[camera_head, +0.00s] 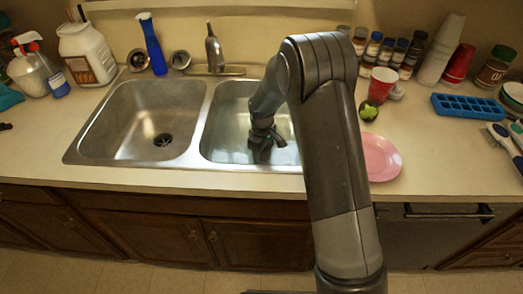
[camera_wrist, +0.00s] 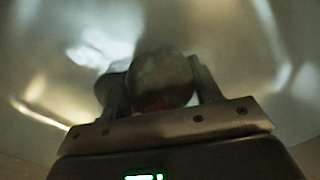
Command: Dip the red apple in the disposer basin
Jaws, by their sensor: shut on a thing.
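My gripper (camera_head: 266,152) reaches down into the right basin (camera_head: 232,95) of the steel double sink. In the wrist view it is shut on a round thing (camera_wrist: 163,80), dim and greyish with a reddish patch low down, which I take to be the red apple. The apple sits between the two fingers, with blurred steel behind it. In the head view my gripper and arm hide it. The left basin (camera_head: 115,120) is empty and shows a dark drain (camera_head: 163,140). The right basin's drain is not visible, and no label marks the disposer basin.
The faucet (camera_head: 214,50) stands behind the sink, with a blue bottle (camera_head: 152,45) to its left. A pink plate (camera_head: 380,157), a green round fruit (camera_head: 368,110), a red cup (camera_head: 381,85) and a blue tray (camera_head: 468,107) lie to the right. The front counter edge is clear.

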